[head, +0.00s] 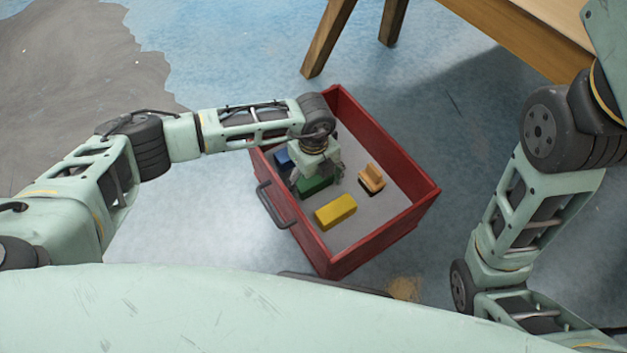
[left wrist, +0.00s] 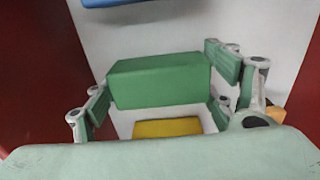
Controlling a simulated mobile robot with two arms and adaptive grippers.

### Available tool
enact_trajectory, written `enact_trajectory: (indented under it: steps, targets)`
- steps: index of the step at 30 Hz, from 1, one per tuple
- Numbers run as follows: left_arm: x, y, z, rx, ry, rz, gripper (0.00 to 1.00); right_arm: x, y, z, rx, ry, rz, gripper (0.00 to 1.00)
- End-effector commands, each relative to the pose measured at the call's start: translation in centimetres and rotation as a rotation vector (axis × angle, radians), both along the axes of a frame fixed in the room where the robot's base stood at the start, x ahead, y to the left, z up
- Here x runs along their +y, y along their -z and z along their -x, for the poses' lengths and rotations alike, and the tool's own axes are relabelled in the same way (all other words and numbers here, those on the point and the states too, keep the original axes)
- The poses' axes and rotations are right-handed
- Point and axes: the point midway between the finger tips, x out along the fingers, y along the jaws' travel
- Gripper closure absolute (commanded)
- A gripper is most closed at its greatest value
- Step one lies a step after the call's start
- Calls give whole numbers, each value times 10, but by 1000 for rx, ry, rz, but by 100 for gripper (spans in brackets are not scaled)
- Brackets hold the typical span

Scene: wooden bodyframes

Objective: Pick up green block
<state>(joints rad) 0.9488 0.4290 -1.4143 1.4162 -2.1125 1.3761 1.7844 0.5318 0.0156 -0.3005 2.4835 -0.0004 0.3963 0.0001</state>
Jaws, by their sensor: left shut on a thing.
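The green block (head: 314,186) is inside the red crate (head: 408,219), near its left side in the head view. My left gripper (head: 316,180) reaches down into the crate and is shut on the green block. In the left wrist view the green block (left wrist: 160,80) sits between the two fingers of my left gripper (left wrist: 162,88). The gripper partly hides the block in the head view. I cannot tell whether the block touches the crate floor. My right gripper is not in view; only my right arm shows at the right.
In the crate, a yellow block (head: 336,212) lies in front, a blue block (head: 283,159) behind left, and an orange piece (head: 371,179) to the right. The crate has a dark handle (head: 275,205). A wooden table (head: 510,32) stands at the upper right.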

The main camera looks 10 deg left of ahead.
Motion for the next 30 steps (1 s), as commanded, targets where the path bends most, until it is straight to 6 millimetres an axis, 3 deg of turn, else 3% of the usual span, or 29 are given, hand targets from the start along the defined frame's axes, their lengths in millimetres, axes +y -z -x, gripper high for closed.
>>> enact_trajectory:
  steps: [3, 14, 30]
  targets:
    - [0, 0, 0, 0, 0, 0, 52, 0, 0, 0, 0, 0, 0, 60]
    - [0, -8, 0, -1, 0, 0, 52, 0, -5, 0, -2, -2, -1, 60]
    - [0, -84, 0, -1, -1, 0, 52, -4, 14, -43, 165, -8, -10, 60]
